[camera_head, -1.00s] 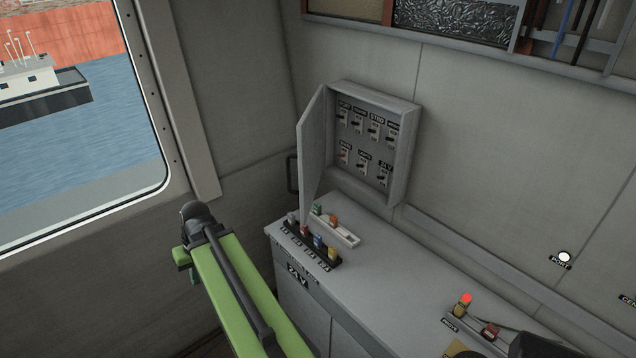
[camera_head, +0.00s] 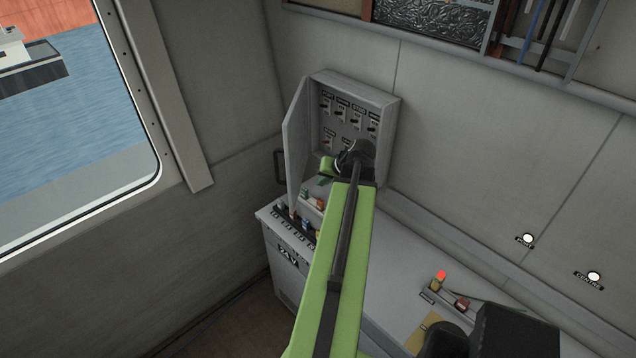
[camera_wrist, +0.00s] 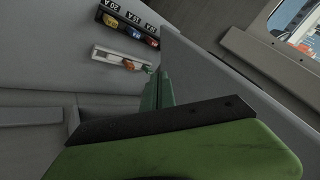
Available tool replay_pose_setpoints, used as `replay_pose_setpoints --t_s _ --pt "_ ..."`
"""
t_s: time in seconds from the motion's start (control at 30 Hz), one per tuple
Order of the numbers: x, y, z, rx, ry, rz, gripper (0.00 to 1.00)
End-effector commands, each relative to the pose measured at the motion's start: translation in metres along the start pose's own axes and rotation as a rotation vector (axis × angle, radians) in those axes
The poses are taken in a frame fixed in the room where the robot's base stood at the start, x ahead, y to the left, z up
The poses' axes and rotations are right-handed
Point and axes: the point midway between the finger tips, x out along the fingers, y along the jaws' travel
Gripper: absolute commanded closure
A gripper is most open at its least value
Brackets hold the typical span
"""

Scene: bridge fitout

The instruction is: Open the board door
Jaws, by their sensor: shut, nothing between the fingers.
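The board is a grey wall box (camera_head: 385,115) with rows of labelled switches, above the cabinet top in the head view. Its door (camera_head: 296,135) is hinged on the left and stands swung out, well open. My gripper (camera_head: 325,180) is shut and empty, in front of the board's lower part, to the right of the door. My arm hides some lower switches. In the wrist view the fingers (camera_wrist: 158,90) point beside a grey panel, apparently the door (camera_wrist: 205,75), on the side away from the window. I cannot tell whether they touch it.
Below the board, the grey cabinet top (camera_head: 392,290) carries coloured fuses, which also show in the wrist view as a black fuse strip (camera_wrist: 128,25) and a white rack (camera_wrist: 122,58). A window (camera_head: 70,110) is at left. A red lamp (camera_head: 441,275) stands further right.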

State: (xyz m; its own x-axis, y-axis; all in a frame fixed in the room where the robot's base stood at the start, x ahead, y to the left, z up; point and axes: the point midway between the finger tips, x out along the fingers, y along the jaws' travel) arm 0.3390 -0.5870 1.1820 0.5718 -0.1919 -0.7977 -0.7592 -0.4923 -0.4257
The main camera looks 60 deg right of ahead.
Motion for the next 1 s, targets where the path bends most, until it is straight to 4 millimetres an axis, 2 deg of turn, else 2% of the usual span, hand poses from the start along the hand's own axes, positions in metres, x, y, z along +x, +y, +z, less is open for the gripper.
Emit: replay_pose_setpoints --t_s 0.03,0.1,0.37,0.4,0.43,0.6,0.97,1.0 --pt "0.02 0.004 0.003 -0.001 0.0 -0.001 1.0" --pt "0.036 0.004 0.003 -0.002 -0.001 -0.001 1.0" --pt "0.091 0.004 0.003 -0.002 -0.001 0.0 1.0" --pt "0.086 -0.009 0.001 -0.002 -0.002 -0.001 1.0" --pt "0.087 -0.014 0.0 -0.002 -0.002 -0.001 1.0" --pt "0.095 -0.031 0.0 -0.001 -0.001 0.0 1.0" --pt "0.098 -0.035 0.0 0.001 0.0 0.001 1.0" --pt "0.101 -0.028 -0.014 0.002 0.0 0.001 1.0"
